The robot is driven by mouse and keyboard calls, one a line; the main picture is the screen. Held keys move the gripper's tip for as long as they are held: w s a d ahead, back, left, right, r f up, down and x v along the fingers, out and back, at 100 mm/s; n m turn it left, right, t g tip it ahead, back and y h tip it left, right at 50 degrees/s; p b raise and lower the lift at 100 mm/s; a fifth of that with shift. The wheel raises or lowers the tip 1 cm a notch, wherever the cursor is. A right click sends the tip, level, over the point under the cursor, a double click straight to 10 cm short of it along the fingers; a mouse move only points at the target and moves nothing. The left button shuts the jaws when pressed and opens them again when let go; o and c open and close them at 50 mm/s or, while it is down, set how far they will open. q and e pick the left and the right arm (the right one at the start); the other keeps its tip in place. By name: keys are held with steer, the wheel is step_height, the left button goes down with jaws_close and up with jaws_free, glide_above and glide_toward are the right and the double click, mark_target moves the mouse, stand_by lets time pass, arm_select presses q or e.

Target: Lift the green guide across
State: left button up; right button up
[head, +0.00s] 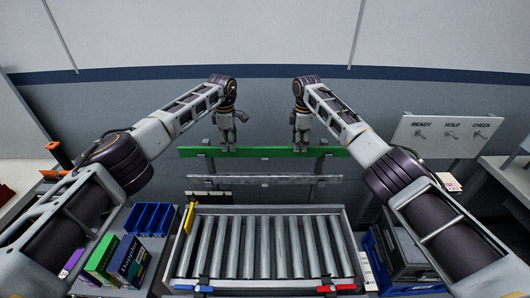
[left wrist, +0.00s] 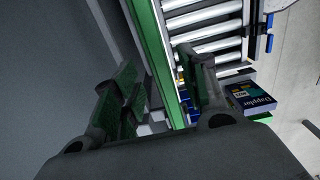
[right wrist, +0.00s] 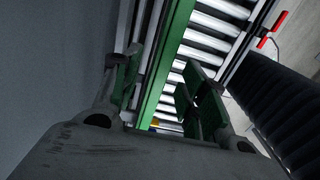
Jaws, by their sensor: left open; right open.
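The green guide (head: 264,152) is a long thin green bar lying level at the far side, on supports behind the roller conveyor. My left gripper (head: 228,149) is at the bar's left half and my right gripper (head: 301,149) at its right half, both pointing down. In the left wrist view the green guide (left wrist: 152,55) runs between the two spread fingers. In the right wrist view the green guide (right wrist: 168,60) likewise passes between the open fingers. Both grippers are open. Whether any finger touches the bar cannot be told.
A roller conveyor (head: 265,208) stands in front of the bar, with a clear rail (head: 265,180) between them. Blue bins (head: 150,218) and boxes (head: 128,262) stand at left, dark crates (head: 405,245) at right. A hook board (head: 445,134) is at the back right.

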mark_target(231, 156)
arm_select(q)
steer(key=shift+f, duration=2.15)
arm_select(e)
steer(key=shift+f, duration=2.15)
arm_select(q)
steer(key=shift+c, duration=0.3)
arm_select(e)
steer(key=shift+c, duration=0.3)
arm_select(q)
jaws_close()
arm_select(e)
jaws_close()
